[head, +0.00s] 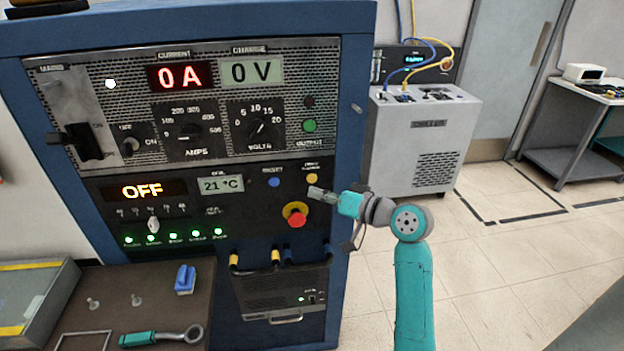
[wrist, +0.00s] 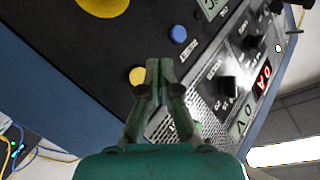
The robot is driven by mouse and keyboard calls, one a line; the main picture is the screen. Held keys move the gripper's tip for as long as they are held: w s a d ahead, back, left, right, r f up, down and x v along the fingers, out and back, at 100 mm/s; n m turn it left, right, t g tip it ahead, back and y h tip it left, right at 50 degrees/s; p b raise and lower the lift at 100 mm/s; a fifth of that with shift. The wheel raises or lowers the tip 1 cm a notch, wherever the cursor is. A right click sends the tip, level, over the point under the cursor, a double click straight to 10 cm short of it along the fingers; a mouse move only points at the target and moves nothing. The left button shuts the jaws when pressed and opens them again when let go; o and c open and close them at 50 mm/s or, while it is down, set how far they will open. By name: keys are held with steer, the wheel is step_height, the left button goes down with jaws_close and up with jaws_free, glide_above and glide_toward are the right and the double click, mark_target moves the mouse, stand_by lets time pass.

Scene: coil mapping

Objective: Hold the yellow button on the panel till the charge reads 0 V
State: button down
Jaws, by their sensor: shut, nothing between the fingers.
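The yellow button (head: 312,178) is on the right of the panel's lower black section. It also shows in the wrist view (wrist: 137,75), left of my fingertips and not covered by them. My gripper (head: 316,193) is shut and empty, its tips just below the button in the head view. In the wrist view, the closed fingertips (wrist: 159,66) lie beside the button; I cannot tell how far they are from the panel face. The charge display (head: 251,72) reads 0 V.
A blue button (head: 274,182) is left of the yellow one. A red emergency stop knob (head: 297,220) with a yellow collar sits close below my gripper. The current display (head: 180,76) reads 0 A, and another display (head: 142,191) reads OFF. Open floor lies to the right.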

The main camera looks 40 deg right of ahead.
steer(key=shift+s+a, duration=0.8)
steer(key=shift+s, duration=0.35)
steer(key=s+a+f+m+g+h, duration=0.1)
steer(key=s+a+f+h, duration=0.1)
steer(key=s+a+f, duration=0.65)
steer(key=s+a+f+m+h, duration=0.15)
steer(key=s+a+f, duration=0.4)
steer(key=f, duration=0.65)
steer(key=s+a+r+n, duration=0.1)
steer(key=s+a+n, duration=0.3)
steer(key=s, duration=0.8)
steer(key=s+a+r+n, duration=0.2)
steer(key=s+a, duration=0.3)
steer(key=s, duration=0.6)
steer(key=shift+s+r+n, duration=0.3)
steer(key=shift+s+n, duration=0.05)
steer(key=shift+n, duration=0.5)
